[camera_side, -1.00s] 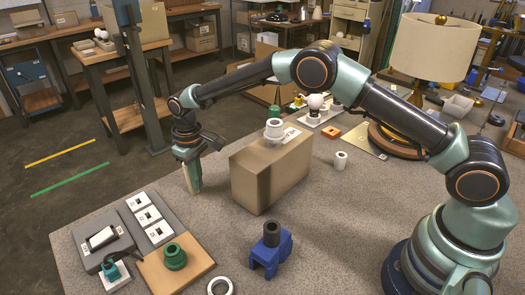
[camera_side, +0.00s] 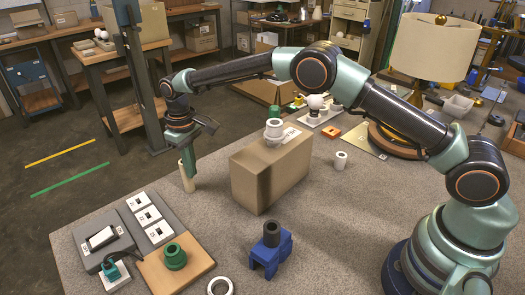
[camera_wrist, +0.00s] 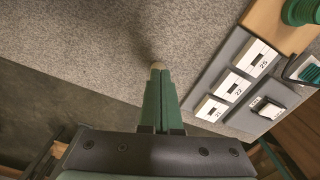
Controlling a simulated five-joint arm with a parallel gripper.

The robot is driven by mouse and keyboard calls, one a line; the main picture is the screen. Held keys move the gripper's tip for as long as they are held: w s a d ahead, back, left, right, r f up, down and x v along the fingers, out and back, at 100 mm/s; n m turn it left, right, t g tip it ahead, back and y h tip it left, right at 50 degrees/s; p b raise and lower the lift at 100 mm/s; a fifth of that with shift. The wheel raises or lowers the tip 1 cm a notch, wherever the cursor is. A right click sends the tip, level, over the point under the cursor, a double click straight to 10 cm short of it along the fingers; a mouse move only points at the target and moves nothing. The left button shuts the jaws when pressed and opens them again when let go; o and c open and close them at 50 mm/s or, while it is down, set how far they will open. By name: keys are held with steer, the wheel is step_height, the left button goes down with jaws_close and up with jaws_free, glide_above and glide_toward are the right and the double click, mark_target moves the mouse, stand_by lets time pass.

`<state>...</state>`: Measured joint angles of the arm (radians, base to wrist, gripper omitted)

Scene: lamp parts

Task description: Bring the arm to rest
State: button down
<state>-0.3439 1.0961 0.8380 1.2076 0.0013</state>
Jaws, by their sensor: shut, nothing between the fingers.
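My gripper (camera_side: 190,172) hangs at the left end of my outstretched arm, over the far left edge of the grey speckled table (camera_side: 215,225). Its green fingers point down and are together, with nothing held. A small tan post (camera_side: 186,180) stands upright just beside or behind the fingertips. I cannot tell whether post and fingers touch.
A cardboard box (camera_side: 270,172) with a white fitting (camera_side: 273,132) on top stands right of my gripper. A grey tray (camera_side: 108,225), a wooden board with a green part (camera_side: 174,256) and a blue stand (camera_side: 268,255) are nearer. A lamp shade (camera_side: 435,47) rises at right.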

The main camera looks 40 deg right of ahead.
steer(key=s+d+r+m+t, duration=0.1)
steer(key=s+d+r, duration=0.25)
steer(key=r, duration=0.35)
steer(key=s+d+r+t, duration=0.1)
steer(key=s+d+r, duration=0.1)
steer(key=d+r, duration=0.35)
steer(key=s+d+r+m+t, duration=0.1)
steer(key=s+d+r, duration=0.15)
steer(key=r, duration=0.55)
steer(key=s+d+f+m+t, duration=0.1)
steer(key=s+d, duration=0.3)
steer(key=s, duration=0.4)
steer(key=s+d+m+t, duration=0.1)
steer(key=s+d, duration=0.2)
steer(key=s, duration=0.6)
steer(key=shift+s+d+f+t, duration=0.15)
steer(key=shift+d+f+t, duration=0.15)
steer(key=shift+d+f, duration=0.1)
